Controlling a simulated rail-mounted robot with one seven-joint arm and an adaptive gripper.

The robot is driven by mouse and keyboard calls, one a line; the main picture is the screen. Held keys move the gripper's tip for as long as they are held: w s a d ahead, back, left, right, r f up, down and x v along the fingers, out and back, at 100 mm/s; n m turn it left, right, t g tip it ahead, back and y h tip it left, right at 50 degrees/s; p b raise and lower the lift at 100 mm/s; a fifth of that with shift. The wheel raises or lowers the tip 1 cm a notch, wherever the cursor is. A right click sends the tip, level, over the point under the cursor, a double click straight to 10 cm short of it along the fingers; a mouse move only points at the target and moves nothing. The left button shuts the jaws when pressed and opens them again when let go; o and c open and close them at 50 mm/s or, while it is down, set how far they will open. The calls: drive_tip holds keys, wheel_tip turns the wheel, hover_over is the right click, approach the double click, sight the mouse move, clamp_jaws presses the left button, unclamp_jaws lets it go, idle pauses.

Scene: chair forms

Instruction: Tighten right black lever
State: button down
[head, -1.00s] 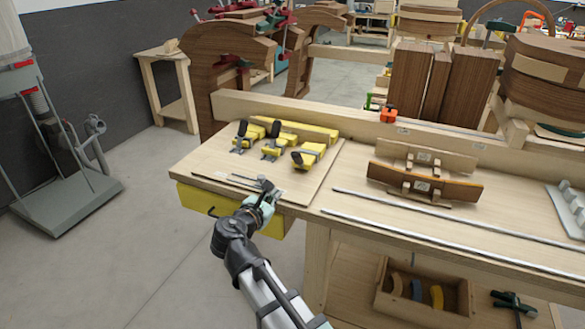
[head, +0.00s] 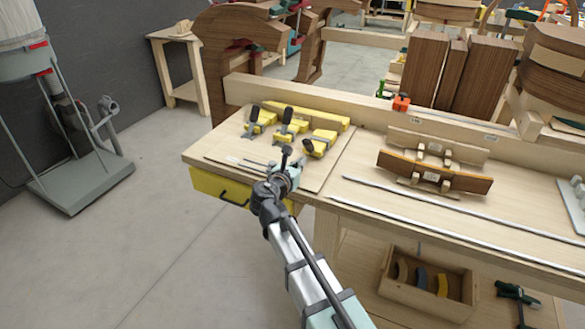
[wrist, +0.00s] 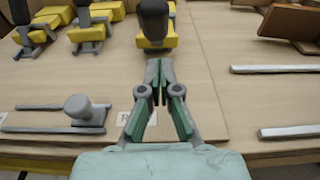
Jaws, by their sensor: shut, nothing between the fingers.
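Three yellow toggle clamps with black levers stand in a row on the board at the bench's left end. The right black lever (head: 308,147) is on the rightmost yellow clamp (head: 323,142). In the wrist view this lever (wrist: 154,20) stands up just beyond my fingertips. My gripper (head: 287,155) is shut and empty, just left of and in front of that lever; in the wrist view its fingertips (wrist: 159,68) meet. The middle lever (head: 287,115) and left lever (head: 254,113) stand upright farther back.
A grey bar with a round knob (wrist: 78,107) lies on the board left of my gripper. Two metal rails (head: 410,215) run along the bench to the right. A curved wooden form (head: 432,172) stands behind them. A long wooden beam (head: 370,118) borders the bench's back.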

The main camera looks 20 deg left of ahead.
sight(306, 145)
drive_tip(key=shift+w+d+r+p, duration=0.15)
drive_tip(key=shift+w+r+p, duration=0.3)
drive_tip(key=shift+w+r, duration=0.85)
drive_tip(key=shift+f, duration=0.15)
drive_tip(key=shift+w+r, duration=0.2)
drive_tip(key=shift+w+r+p, duration=0.55)
drive_tip(key=shift+r+p, duration=0.1)
drive_tip(key=shift+p, duration=0.05)
drive_tip(key=w+r+p, duration=0.2)
drive_tip(key=w, duration=0.1)
drive_tip(key=w+r, duration=0.1)
drive_tip(key=w, duration=0.1)
drive_tip(key=shift+w+d+r+p, duration=0.1)
drive_tip(key=shift+d+r+p, duration=0.05)
drive_tip(key=shift+d+p, duration=0.2)
drive_tip(key=shift+w+d+p, duration=0.15)
drive_tip(key=shift+w, duration=1.3)
drive_tip(key=shift+w+d+p, duration=0.15)
drive_tip(key=shift+w, duration=1.35)
drive_tip(key=shift+w+d+p, duration=0.15)
drive_tip(key=shift+w, duration=1.3)
